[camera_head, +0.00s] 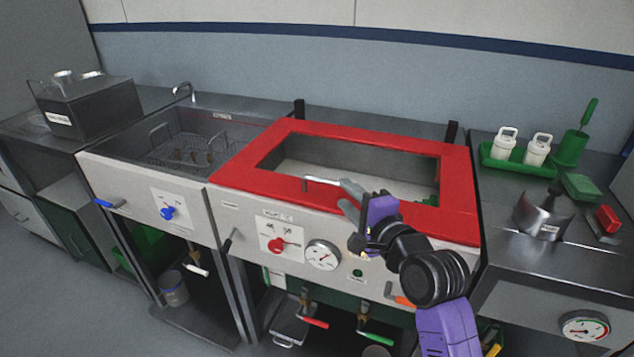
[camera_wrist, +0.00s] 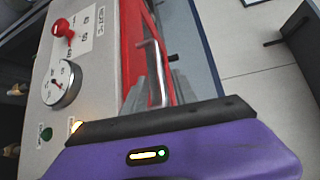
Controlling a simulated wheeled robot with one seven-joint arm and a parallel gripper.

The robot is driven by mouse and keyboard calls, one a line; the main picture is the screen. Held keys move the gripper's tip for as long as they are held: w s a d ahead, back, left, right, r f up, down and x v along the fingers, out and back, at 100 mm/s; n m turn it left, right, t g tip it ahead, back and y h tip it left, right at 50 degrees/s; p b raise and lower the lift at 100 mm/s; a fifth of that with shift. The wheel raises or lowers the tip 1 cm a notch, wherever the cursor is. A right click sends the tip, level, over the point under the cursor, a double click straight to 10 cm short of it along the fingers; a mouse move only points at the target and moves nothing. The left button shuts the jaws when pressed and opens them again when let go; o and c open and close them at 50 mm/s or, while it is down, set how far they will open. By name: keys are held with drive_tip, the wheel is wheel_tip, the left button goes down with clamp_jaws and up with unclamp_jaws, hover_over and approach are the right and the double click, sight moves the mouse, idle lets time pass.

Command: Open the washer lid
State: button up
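The washer lid (camera_head: 459,190) is a red frame around a clear window. It lies flat over the middle basin in the head view, and part of its red edge shows in the wrist view (camera_wrist: 131,40). A thin metal bar handle (camera_head: 318,181) stands at its front edge. My gripper (camera_head: 347,190) is at the right end of this handle. In the wrist view my gripper (camera_wrist: 160,85) has its two grey fingers apart, with the handle bar (camera_wrist: 157,75) running between them. Whether a finger touches the bar is not clear. My wrist hides part of the lid's front edge.
The washer front has a red knob (camera_head: 276,245) and a gauge (camera_head: 322,255). An open basin with a wire basket (camera_head: 188,149) is at left. The right counter holds a green tray with white bottles (camera_head: 505,143), a metal scoop-like part (camera_head: 541,216) and a red-headed brush (camera_head: 608,218).

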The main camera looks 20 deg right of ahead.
sight(334, 185)
drive_tip(key=shift+w+a+f+m, duration=0.15)
drive_tip(key=shift+w+m, duration=0.1)
drive_tip(key=shift+m, duration=0.05)
drive_tip(key=w, duration=0.4)
drive_tip(key=w+a+f, duration=0.1)
drive_tip(key=w, duration=0.2)
drive_tip(key=shift+c, duration=0.4)
clamp_jaws()
idle(1.0)
